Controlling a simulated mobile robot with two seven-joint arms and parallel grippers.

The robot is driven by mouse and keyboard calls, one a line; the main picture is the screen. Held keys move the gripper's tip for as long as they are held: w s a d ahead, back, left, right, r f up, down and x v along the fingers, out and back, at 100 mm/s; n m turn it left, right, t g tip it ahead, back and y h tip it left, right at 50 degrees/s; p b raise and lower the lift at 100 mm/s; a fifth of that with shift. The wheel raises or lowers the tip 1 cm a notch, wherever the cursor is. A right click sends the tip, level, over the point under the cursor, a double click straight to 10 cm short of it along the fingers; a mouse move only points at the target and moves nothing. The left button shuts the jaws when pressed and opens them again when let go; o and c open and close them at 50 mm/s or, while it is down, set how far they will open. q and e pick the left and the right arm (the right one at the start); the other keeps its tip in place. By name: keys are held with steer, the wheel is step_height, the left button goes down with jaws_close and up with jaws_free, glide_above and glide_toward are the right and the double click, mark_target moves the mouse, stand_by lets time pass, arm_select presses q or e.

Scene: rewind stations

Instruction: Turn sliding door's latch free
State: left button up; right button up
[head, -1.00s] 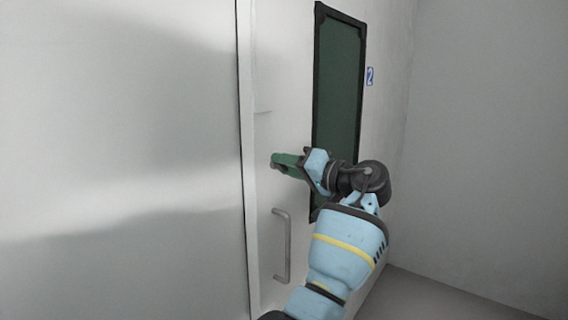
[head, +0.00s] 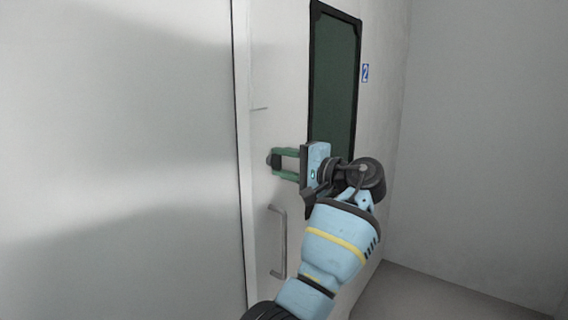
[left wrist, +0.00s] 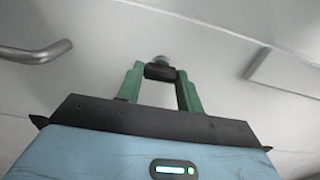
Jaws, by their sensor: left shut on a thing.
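The sliding door (head: 285,80) is a pale panel with a tall dark window. Its latch (head: 275,161) is a small dark piece on the door face, left of the window and above the bar handle. My left gripper (head: 279,162) reaches it from the right, its two green fingers one above the other, shut on the latch. In the left wrist view the dark latch (left wrist: 160,72) sits between the green fingertips (left wrist: 160,74), with a silver round base behind it. The fingers partly cover the latch. My right gripper is in neither view.
A metal bar handle (head: 279,242) stands upright on the door below the latch; it also shows at the upper left in the left wrist view (left wrist: 36,53). A large smooth grey panel (head: 120,150) fills the left. A blue number 2 sign (head: 365,73) is right of the window.

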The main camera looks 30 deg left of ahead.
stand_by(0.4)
arm_select(q)
steer(key=o, duration=1)
steer(key=d, duration=0.2)
steer(key=d+b, duration=0.1)
steer(key=d, duration=0.4)
steer(key=shift+s+d, duration=0.3)
steer(key=shift+d, duration=0.05)
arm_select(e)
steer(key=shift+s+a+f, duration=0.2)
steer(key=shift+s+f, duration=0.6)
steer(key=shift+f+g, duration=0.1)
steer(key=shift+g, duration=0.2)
